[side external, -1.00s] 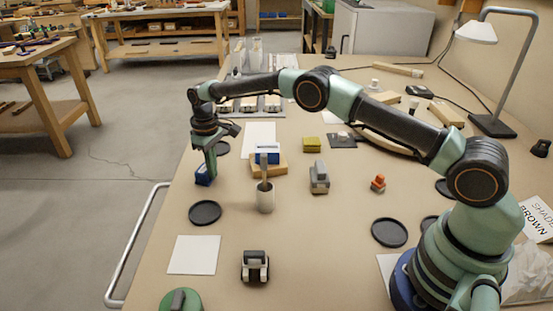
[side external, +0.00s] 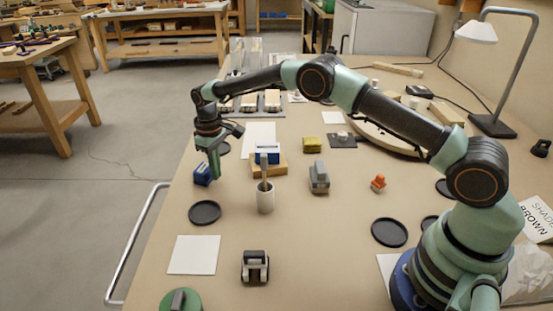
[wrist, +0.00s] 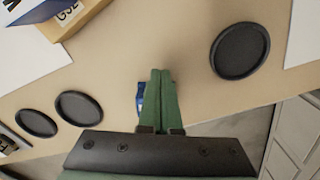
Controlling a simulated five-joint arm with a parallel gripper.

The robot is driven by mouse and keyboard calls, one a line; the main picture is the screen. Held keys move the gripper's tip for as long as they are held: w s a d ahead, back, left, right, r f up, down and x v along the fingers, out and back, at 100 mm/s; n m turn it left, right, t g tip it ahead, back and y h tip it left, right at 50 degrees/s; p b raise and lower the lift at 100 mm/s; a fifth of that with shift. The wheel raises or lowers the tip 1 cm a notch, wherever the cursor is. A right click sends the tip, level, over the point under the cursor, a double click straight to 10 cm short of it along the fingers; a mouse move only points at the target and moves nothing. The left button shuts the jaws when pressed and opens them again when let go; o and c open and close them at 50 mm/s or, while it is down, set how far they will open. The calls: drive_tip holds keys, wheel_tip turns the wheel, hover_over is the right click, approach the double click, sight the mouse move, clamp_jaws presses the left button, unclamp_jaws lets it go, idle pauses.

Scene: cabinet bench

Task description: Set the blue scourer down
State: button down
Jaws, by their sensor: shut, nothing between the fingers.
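The blue scourer (side external: 202,174) sits on the bench near its left edge, behind a black round disc. In the wrist view only a blue sliver of it (wrist: 140,98) shows, the rest being hidden by my fingers. My gripper (side external: 216,176) is shut and empty, pointing down just right of the scourer in the side view. The green fingertips (wrist: 160,72) are together in the wrist view. Whether they touch the scourer, I cannot tell.
A black disc (side external: 205,212) lies in front of the scourer, with a white sheet (side external: 194,254) nearer. To the right stand a white cup (side external: 265,198) with a grey handle in it, and a wooden block (side external: 282,168) carrying a blue item. The bench edge and rail (side external: 140,240) are close on the left.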

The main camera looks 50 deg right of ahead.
sight(206, 168)
drive_tip(key=shift+s+d, duration=0.25)
drive_tip(key=shift+s, duration=0.4)
drive_tip(key=shift+s+d, duration=0.2)
drive_tip(key=shift+s, duration=0.45)
drive_tip(key=shift+s+d+r+t, duration=1)
drive_tip(key=shift+s+r+t, duration=0.5)
drive_tip(key=shift+r, duration=2.65)
drive_tip(key=shift+n, duration=0.3)
drive_tip(key=x, duration=0.5)
drive_tip(key=a+x, duration=0.1)
drive_tip(key=x, duration=0.2)
drive_tip(key=shift+w+f, duration=0.15)
drive_tip(key=shift+f, duration=0.1)
drive_tip(key=shift+w+a+f, duration=0.1)
drive_tip(key=shift+w+a, duration=0.2)
drive_tip(key=shift+w, duration=0.3)
drive_tip(key=shift+w+a+f, duration=0.15)
drive_tip(key=shift+w+a, duration=0.1)
drive_tip(key=shift+w, duration=0.3)
drive_tip(key=shift+w+a+y, duration=0.3)
drive_tip(key=shift+w, duration=0.5)
drive_tip(key=shift+w+a, duration=0.3)
drive_tip(key=shift+w, duration=0.35)
drive_tip(key=shift+w+a, duration=0.25)
drive_tip(key=shift+w, duration=0.4)
